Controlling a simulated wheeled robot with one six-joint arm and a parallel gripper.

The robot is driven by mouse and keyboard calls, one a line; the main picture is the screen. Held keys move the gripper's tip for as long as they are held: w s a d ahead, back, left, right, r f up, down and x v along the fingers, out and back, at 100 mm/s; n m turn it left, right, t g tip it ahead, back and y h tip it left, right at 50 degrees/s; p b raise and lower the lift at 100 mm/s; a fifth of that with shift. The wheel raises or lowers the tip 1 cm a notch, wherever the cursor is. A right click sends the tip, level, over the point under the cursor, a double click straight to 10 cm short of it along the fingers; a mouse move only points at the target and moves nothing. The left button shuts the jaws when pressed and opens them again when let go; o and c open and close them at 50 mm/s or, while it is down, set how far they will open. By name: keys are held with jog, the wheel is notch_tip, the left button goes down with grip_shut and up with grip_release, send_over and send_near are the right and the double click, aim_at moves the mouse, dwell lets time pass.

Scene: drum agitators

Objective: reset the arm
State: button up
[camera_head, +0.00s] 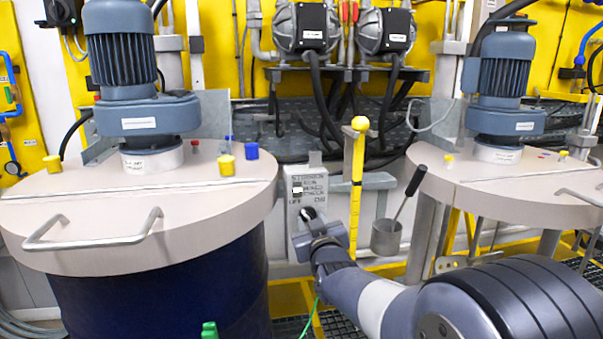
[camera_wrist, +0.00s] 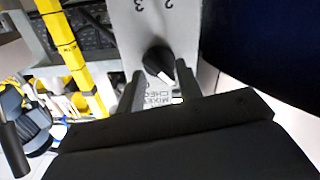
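My gripper (camera_head: 313,228) is at the front of a small grey switch panel (camera_head: 309,178) between the two drums. In the wrist view its two dark fingers (camera_wrist: 160,80) stand apart. The black rotary knob (camera_wrist: 157,60) with a white pointer mark lies at or just beyond the fingertips, between their lines. A small gap shows on each side of the knob, and nothing is gripped. My arm reaches in from the lower right of the head view. The lower lettering of the panel is partly hidden by the gripper in the wrist view.
A blue drum with a beige lid (camera_head: 190,215) and motor (camera_head: 122,60) stands close on the left. Another beige lid (camera_head: 505,185) stands on the right. A yellow post (camera_head: 356,190) and a hanging metal cup (camera_head: 386,237) are just right of the gripper.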

jog(key=shift+d+r+m+p, duration=0.1)
jog(key=shift+m+p, duration=1.55)
jog(key=shift+m, duration=0.05)
